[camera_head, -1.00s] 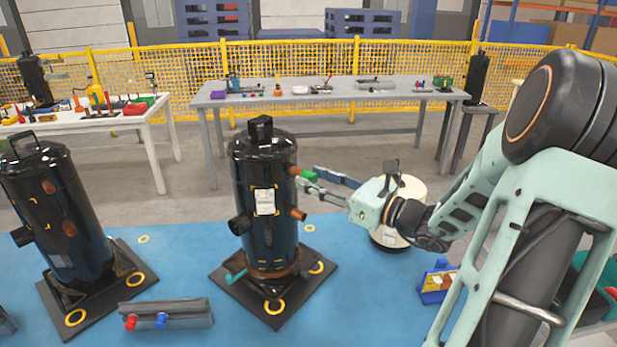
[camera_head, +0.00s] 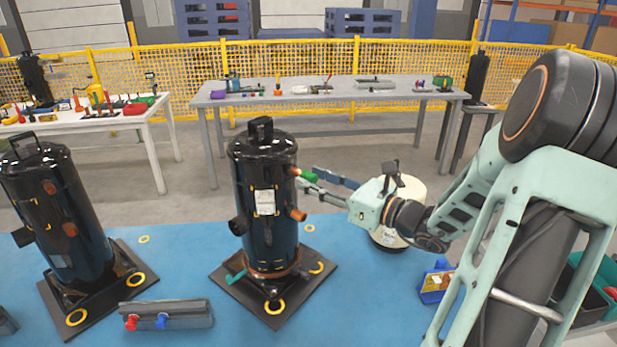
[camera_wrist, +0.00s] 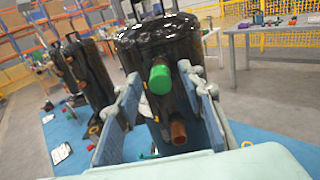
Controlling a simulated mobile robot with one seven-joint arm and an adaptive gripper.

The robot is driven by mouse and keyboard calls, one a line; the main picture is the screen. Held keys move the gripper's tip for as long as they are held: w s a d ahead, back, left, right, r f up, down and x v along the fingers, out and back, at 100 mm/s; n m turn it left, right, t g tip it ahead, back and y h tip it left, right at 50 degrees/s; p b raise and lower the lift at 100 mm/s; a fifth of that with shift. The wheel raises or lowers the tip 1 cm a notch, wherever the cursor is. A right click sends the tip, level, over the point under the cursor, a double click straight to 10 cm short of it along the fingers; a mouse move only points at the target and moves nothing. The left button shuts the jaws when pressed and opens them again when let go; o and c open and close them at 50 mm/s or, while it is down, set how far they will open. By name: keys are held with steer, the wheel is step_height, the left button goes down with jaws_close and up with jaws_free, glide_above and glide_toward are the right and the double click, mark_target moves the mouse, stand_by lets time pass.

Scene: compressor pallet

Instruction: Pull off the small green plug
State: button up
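The green plug (camera_head: 309,177) sits on the upper copper stub of the black compressor (camera_head: 268,215), on its right side. In the wrist view the green plug (camera_wrist: 159,79) is seen nearly end-on, between the two fingers. My gripper (camera_head: 310,182) is around the plug. In the wrist view my gripper (camera_wrist: 160,82) is open, with a gap between the plug and each finger. A bare copper stub (camera_wrist: 178,132) shows below the plug. A teal-green piece (camera_head: 236,276) sticks out low on the compressor's left side.
A second black compressor (camera_head: 62,215) stands at the left. A grey block (camera_head: 168,315) with red and blue caps lies on the blue mat (camera_head: 210,247). A cream cylinder (camera_head: 408,190) stands behind my gripper. A blue case (camera_head: 436,282) is at the right.

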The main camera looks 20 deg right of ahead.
steer(key=shift+c, duration=0.4)
stand_by(0.3)
jaws_close()
steer(key=shift+s+d+p, duration=0.15)
steer(key=shift+p, duration=0.2)
steer(key=shift+p+v, duration=0.8)
steer(key=shift+v, duration=2.05)
